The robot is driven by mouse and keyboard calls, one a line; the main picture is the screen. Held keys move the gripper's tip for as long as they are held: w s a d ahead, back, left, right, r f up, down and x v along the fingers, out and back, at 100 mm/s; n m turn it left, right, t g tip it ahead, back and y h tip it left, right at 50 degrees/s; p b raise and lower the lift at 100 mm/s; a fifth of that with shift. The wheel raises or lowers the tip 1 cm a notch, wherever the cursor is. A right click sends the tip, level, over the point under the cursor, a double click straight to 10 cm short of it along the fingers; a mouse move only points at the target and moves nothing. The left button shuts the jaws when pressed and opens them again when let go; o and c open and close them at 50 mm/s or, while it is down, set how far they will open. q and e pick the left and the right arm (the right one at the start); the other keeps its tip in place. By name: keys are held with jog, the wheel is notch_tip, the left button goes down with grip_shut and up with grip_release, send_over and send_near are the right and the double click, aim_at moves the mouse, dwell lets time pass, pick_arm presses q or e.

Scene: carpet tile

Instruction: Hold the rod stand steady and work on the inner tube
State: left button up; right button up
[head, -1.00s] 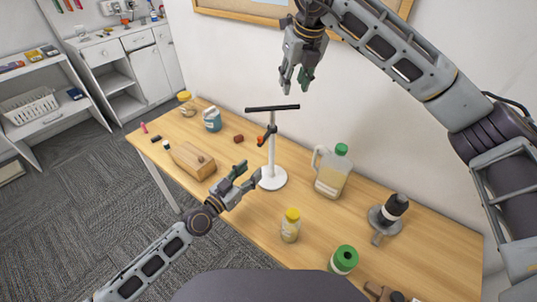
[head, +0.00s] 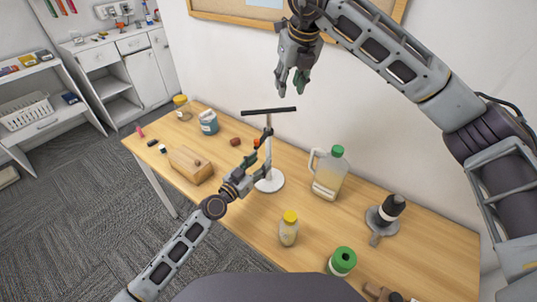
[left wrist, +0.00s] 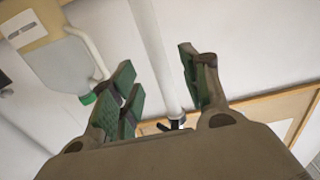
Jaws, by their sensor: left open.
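The rod stand has a round white base (head: 271,184) on the wooden table, an upright white post, and a small orange-and-black clamp (head: 256,143) partway up. A black bar (head: 268,111) lies across its top. I cannot tell any inner tube apart from these parts. My left gripper (head: 259,163) is open at the post, below the clamp. In the left wrist view the post (left wrist: 157,50) shows between its spread green-padded fingers (left wrist: 156,63), with no clear contact. My right gripper (head: 290,90) hangs above the bar, empty, its fingers apart.
A wooden block (head: 190,165) lies left of the stand. A jug (head: 329,173) with a green cap stands to the right, near a yellow-capped jar (head: 289,228) and a green-lidded jar (head: 342,261). A black-and-white bottle (head: 391,209) stands further right. The wall is close behind.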

aim_at(267, 156)
pick_arm(q)
jog(key=shift+x, duration=2.85)
jog(key=shift+c, duration=0.5)
grip_shut()
pick_arm(e)
jog(key=shift+c, duration=0.4)
jog(key=shift+r, duration=0.1)
